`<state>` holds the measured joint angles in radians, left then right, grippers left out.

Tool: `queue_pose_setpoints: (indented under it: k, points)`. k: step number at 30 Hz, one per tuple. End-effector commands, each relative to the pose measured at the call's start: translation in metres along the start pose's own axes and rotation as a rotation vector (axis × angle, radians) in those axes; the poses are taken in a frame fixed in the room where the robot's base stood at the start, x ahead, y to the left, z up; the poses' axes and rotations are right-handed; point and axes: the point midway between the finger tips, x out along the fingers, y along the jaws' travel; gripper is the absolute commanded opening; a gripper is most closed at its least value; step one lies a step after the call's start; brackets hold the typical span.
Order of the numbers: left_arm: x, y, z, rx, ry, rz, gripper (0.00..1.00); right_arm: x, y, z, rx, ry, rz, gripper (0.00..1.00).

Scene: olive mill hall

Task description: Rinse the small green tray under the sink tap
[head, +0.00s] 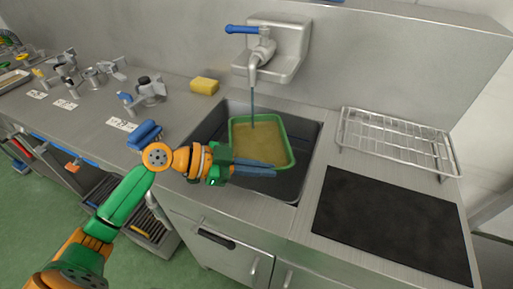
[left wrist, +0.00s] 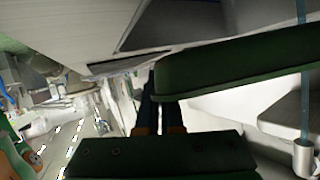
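The small green tray (head: 288,139) is held inside the sink basin (head: 211,124), below the tap (head: 257,60). A thin stream of water (head: 253,105) falls from the spout into it. The inside of the tray looks yellowish tan. My left gripper (head: 268,171) reaches in from the left and is shut on the tray's near edge. In the left wrist view the tray (left wrist: 240,70) meets the fingers (left wrist: 160,112), and the water stream (left wrist: 303,60) shows at the right. My right gripper is not in view.
A yellow sponge (head: 204,86) lies behind the sink at left. A wire rack (head: 395,140) and a black mat (head: 392,225) are on the right counter. A blue object (head: 146,133) and metal fittings (head: 150,92) stand on the left counter.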

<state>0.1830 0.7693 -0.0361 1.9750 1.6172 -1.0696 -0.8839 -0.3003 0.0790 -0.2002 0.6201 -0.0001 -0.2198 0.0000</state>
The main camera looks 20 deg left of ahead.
Motion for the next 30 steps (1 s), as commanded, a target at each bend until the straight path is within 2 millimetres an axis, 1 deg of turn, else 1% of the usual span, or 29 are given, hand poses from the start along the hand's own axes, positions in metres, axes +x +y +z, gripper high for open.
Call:
queue_pose_setpoints:
  k: [3, 9, 17, 21, 26, 30]
  points:
    - [0.004, 0.000, -0.004, 0.002, 0.002, -0.002, 0.00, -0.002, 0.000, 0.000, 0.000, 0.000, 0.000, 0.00]
    - [0.005, 0.001, -0.003, 0.002, 0.001, -0.002, 0.00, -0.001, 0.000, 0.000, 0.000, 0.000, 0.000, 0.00]
    - [-0.004, -0.001, 0.004, 0.002, -0.001, -0.002, 0.00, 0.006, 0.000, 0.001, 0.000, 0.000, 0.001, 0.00]
    - [-0.006, -0.001, 0.002, 0.002, 0.001, -0.001, 0.00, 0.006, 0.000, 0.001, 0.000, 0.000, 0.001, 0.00]
    - [-0.005, -0.001, 0.001, 0.002, 0.001, -0.001, 0.00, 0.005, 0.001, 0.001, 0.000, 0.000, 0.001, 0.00]
    - [-0.001, -0.001, -0.002, 0.002, 0.002, -0.001, 0.00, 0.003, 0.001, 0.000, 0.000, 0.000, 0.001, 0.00]
